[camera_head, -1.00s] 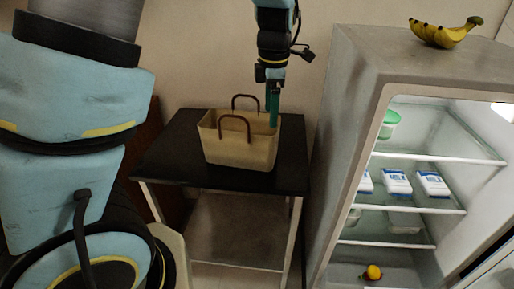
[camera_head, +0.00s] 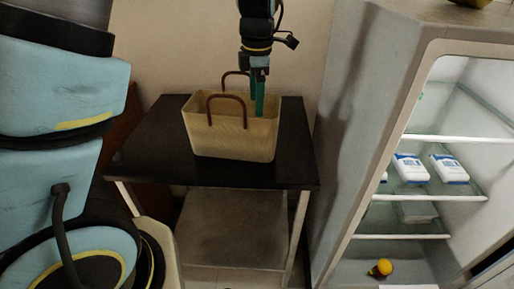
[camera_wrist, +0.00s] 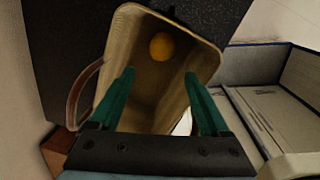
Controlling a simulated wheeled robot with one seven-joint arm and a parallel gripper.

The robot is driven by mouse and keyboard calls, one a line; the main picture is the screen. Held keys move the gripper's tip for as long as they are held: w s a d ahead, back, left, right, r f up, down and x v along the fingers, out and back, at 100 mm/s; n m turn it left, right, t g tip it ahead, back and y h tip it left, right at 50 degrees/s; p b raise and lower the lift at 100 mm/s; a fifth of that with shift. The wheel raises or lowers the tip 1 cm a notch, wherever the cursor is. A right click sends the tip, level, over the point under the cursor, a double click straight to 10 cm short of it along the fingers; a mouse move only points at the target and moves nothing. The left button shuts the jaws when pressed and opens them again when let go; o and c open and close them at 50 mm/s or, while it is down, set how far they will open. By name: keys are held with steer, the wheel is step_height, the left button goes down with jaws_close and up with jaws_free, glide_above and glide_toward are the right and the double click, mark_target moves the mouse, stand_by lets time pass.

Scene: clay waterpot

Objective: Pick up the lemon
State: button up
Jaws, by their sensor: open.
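A yellow, rounded lemon (camera_wrist: 161,46) lies inside the tan basket (camera_wrist: 140,30), near one end of its floor in the wrist view. In the head view the basket (camera_head: 225,140) stands on a black-topped table, and its inside is hidden. My gripper (camera_head: 257,108) points down at the basket's right end. In the wrist view its green fingers (camera_wrist: 160,73) are spread apart with nothing between them, and the lemon lies beyond the fingertips. Another yellow fruit (camera_head: 380,268), perhaps also a lemon, sits on the fridge's bottom shelf.
Brown handles (camera_head: 228,98) rise from the basket close to my gripper. The black table (camera_head: 160,165) has bare room around the basket. An open fridge (camera_head: 375,110) stands to the right, with white-and-blue packages (camera_head: 411,170) on a shelf. A wall is behind the table.

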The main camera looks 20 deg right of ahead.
step_height(320, 180, down, 2)
steer(key=shift+f+b, duration=0.2)
steer(key=shift+b, duration=0.45)
steer(key=f, duration=0.3)
steer(key=f+p, duration=0.1)
steer(key=f, duration=0.6)
steer(key=shift+w+d+f, duration=0.1)
steer(key=shift+w+f, duration=0.1)
steer(key=shift+w, duration=0.1)
